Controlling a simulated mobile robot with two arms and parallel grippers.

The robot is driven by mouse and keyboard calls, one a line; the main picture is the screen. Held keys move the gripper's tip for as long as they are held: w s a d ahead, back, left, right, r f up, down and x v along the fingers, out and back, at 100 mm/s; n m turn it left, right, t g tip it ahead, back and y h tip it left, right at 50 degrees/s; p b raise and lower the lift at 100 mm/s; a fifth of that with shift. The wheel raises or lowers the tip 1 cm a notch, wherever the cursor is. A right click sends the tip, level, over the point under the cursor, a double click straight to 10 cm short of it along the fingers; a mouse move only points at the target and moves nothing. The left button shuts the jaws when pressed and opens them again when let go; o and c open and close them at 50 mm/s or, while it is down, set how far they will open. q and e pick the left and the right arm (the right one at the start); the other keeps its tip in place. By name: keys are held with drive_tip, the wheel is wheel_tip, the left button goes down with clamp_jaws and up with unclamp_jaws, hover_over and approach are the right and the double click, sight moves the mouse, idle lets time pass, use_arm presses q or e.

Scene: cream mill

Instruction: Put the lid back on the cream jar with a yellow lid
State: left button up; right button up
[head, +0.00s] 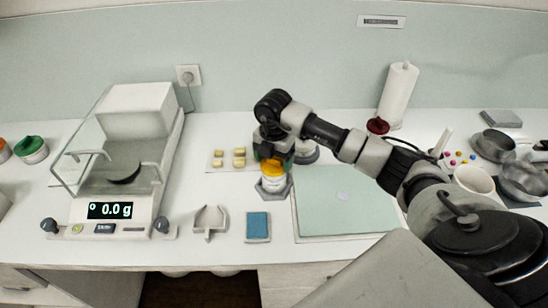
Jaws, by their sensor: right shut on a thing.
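The cream jar (272,183) is a small white jar standing in a pale holder on the white bench, left of the green mat. The yellow lid (272,166) shows at the top of the jar. My right gripper (273,156) points down over the jar and is shut on the yellow lid. Whether the lid is seated on the jar or just above it, I cannot tell. The gripper partly hides the lid's top. My left gripper is out of view.
A balance (115,207) reading 0.0 g stands at left. A pale green mat (345,223) lies right of the jar. A blue pad (258,226) and a grey cradle (210,220) lie in front. Small yellow blocks (239,152) sit behind. A paper roll (398,95) stands at the back.

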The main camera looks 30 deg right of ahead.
drive_tip(key=shift+f+b, duration=0.3)
drive_tip(key=shift+f, duration=0.2)
idle(1.1)
drive_tip(key=o, duration=0.8)
drive_tip(key=shift+r+p, duration=1.7)
drive_tip(key=shift+r, duration=0.6)
drive_tip(key=shift+c, duration=0.2)
clamp_jaws()
